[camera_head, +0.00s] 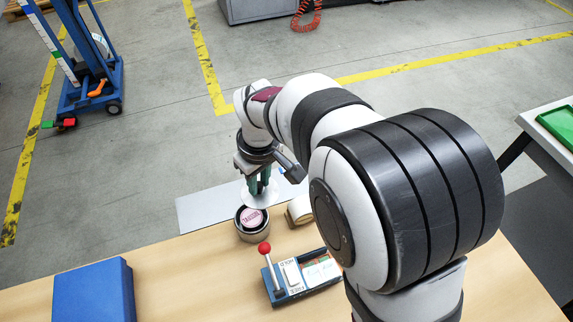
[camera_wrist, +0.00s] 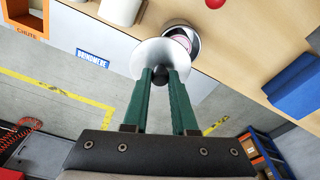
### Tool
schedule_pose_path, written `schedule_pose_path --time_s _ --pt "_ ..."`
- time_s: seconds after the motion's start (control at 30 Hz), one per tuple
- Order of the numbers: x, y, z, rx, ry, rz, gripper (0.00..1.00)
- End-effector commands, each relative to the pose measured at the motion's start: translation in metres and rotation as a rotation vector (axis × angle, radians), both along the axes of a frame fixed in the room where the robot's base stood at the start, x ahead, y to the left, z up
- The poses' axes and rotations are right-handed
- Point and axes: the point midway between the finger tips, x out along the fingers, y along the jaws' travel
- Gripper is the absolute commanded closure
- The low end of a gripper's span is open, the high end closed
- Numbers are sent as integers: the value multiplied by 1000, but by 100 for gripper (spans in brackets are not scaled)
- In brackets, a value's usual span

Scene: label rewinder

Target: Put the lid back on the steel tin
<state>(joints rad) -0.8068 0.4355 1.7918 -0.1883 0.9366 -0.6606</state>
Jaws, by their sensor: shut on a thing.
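The steel tin (camera_head: 240,230) stands upright and uncovered on the wooden bench, with a round pink-red labelled thing (camera_head: 252,217) inside it. The lid (camera_head: 258,197) is a pale, shiny disc held above the tin, apart from its rim. My gripper (camera_head: 263,184) has green fingers and points down. In the wrist view, my gripper (camera_wrist: 161,77) is shut on the black knob of the lid (camera_wrist: 150,58). There the lid hides part of the tin (camera_wrist: 192,36), which shows beyond its upper right edge, so the two look not fully lined up.
A cream roll (camera_head: 300,210) lies just right of the tin. A blue holder with a red-knobbed lever (camera_head: 265,250) stands in front of it. A blue box (camera_head: 93,293) sits at the front left. The bench between the box and tin is clear.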

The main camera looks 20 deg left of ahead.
Motion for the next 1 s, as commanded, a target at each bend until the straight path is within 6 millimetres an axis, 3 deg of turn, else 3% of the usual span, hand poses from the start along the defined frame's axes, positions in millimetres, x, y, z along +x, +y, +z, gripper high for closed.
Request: schedule_pose_path --time_s 0.1,0.2,0.63,1.0 --pt "-27 9 4 1 0 2 100" --pt "-34 11 1 1 1 -1 100" --pt "-33 11 -50 0 2 -2 100" --pt "-33 11 -59 2 0 -2 100"
